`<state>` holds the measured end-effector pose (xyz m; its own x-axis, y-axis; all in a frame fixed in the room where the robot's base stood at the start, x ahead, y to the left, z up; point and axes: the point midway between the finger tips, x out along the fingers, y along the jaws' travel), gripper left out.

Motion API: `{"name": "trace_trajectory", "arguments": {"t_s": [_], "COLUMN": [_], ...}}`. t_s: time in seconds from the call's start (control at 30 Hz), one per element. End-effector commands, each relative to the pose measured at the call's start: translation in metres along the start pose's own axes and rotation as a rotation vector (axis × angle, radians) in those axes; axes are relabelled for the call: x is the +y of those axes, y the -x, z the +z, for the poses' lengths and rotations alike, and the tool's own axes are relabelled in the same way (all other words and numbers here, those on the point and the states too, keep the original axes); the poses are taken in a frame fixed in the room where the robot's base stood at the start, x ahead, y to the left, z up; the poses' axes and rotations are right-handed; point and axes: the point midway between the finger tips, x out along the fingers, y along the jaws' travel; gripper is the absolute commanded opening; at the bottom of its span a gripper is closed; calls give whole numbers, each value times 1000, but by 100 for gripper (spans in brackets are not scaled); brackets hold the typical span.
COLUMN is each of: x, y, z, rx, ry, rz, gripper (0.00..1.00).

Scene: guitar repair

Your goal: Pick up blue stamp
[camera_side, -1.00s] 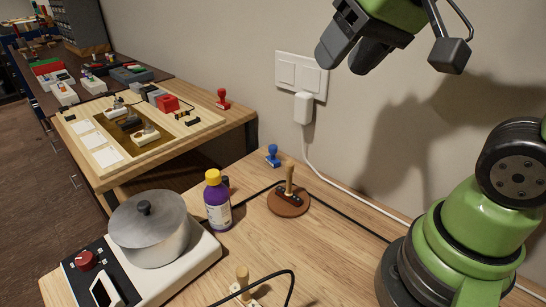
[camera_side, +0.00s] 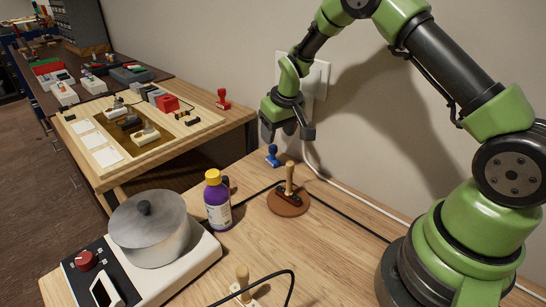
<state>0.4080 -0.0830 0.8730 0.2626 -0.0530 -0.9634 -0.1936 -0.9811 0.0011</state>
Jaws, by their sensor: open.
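The blue stamp (camera_side: 272,156) stands upright on the wooden table, near its back edge by the wall. My gripper (camera_side: 283,135) is open and empty, pointing down just above the blue stamp and slightly to its right in the picture. The gripper and the stamp look apart. The exact depth gap between them is hard to tell from this one view.
A wooden-handled tool on a round brown base (camera_side: 288,203) stands close in front of the stamp. A purple bottle with a yellow cap (camera_side: 217,203) is to the left. A pot (camera_side: 150,235) sits on a hot plate. A red stamp (camera_side: 222,99) stands on the other table.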

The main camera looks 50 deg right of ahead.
Motion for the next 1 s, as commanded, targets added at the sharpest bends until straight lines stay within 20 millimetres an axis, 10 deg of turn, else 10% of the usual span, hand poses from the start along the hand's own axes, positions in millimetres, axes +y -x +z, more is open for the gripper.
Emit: {"name": "trace_trajectory", "arguments": {"t_s": [0.63,1.0], "x": [0,0], "y": [-77,-84], "z": [-5,-5], "rx": [-2,0], "ry": [-2,-1], "rz": [-2,-3], "gripper": [54,48]}}
